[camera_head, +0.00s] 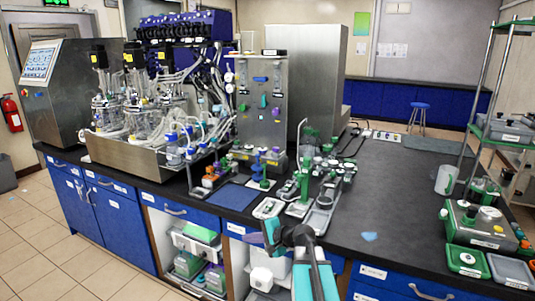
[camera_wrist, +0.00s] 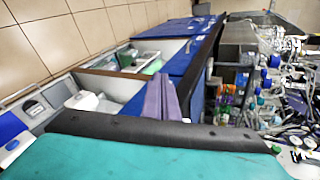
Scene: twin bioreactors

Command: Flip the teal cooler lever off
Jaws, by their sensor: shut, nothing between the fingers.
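A small teal-green lever (camera_head: 263,101) shows on the upright steel panel (camera_head: 268,125) at the middle of the bench in the head view. It looks upright, but it is too small to read its setting for certain. Other small coloured levers and knobs sit around it. I cannot make out the lever in the wrist view. My gripper's purple fingers (camera_wrist: 162,97) are together and empty in the wrist view. They are in front of the bench's cabinet side, well apart from the panel.
Glass bioreactor vessels with tubing (camera_head: 130,110) stand left of the panel. Clamps and green-capped parts (camera_head: 305,190) crowd the bench before it. A blue mat (camera_head: 232,197) lies near the front edge. The black worktop (camera_head: 400,200) to the right is mostly clear.

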